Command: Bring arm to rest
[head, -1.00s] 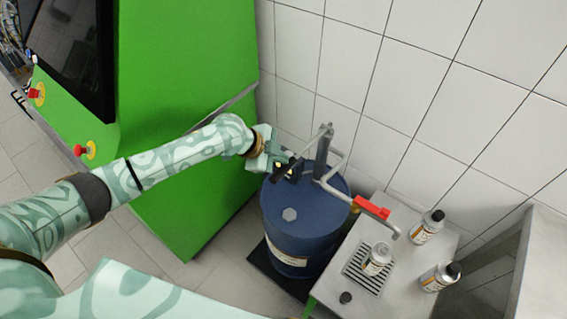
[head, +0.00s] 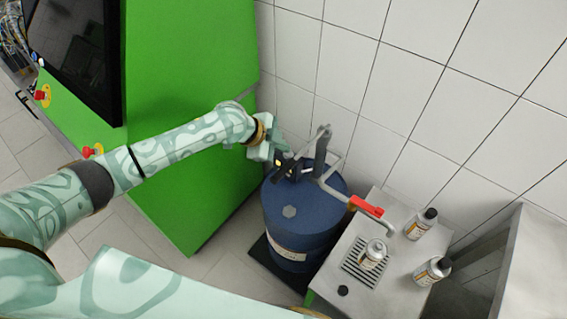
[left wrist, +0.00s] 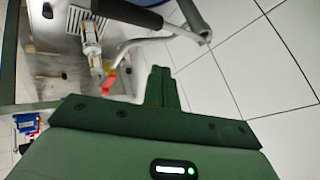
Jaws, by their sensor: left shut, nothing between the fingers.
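My left arm (head: 160,155) reaches in from the left, across the front of the green machine. Its gripper (head: 291,170) is shut and empty, just above the top of the blue drum (head: 305,225), beside the grey hand pump (head: 323,150). In the head view the fingertips overlap the pump's handle area; I cannot tell whether they touch. In the left wrist view the closed fingers (left wrist: 162,88) point toward the pump's bent grey pipe (left wrist: 195,20), with a dark handle (left wrist: 115,10) above. My right gripper is not in view.
The green machine (head: 190,110) stands close behind my left arm. A metal table (head: 400,265) right of the drum carries a bottle (head: 373,254) on a drain grate and two more bottles (head: 421,224) near its right side. A red-handled spout (head: 366,206) overhangs it. White tiled walls close the back.

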